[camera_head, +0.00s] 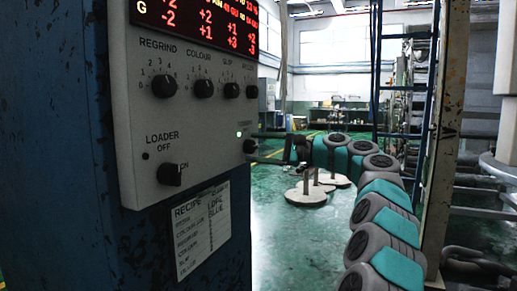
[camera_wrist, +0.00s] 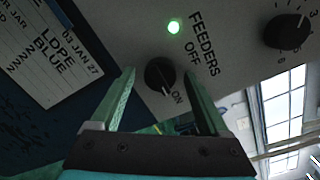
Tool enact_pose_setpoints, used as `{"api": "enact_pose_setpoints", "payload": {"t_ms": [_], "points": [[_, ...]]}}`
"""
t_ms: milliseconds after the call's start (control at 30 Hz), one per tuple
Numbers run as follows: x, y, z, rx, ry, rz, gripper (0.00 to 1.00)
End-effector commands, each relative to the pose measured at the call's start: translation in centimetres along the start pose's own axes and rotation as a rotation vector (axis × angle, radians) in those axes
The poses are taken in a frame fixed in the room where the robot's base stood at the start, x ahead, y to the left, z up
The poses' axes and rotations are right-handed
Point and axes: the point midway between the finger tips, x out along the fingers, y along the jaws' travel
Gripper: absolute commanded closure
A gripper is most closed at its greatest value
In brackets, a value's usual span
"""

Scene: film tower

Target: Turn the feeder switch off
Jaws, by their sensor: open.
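The feeder switch (camera_wrist: 160,75) is a black round knob on the grey control panel, below the word FEEDERS in the wrist view. Its white mark points towards ON. A green lamp (camera_wrist: 174,27) beside it is lit. In the head view the switch (camera_head: 250,146) is at the panel's right edge, seen at a slant. My gripper (camera_wrist: 159,72) is open, with one finger on each side of the switch in the wrist view. The head view shows my gripper (camera_head: 258,147) close to the panel at the switch; I cannot tell whether the fingers touch it.
A loader switch (camera_head: 170,174) and a row of dials, including the regrind dial (camera_head: 164,85), stick out from the same panel. A recipe card (camera_head: 203,230) hangs below. A blue ladder frame (camera_head: 375,70) and a post stand at the right.

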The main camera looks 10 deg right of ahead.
Motion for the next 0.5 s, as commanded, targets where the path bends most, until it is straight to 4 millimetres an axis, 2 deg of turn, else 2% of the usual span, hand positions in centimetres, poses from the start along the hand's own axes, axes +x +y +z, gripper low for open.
{"api": "enact_pose_setpoints", "payload": {"t_ms": [100,500], "points": [[-0.03,-0.01,-0.02,0.0,0.0,0.0,0.23],[-0.05,0.0,-0.05,0.001,0.001,0.0,0.68]]}}
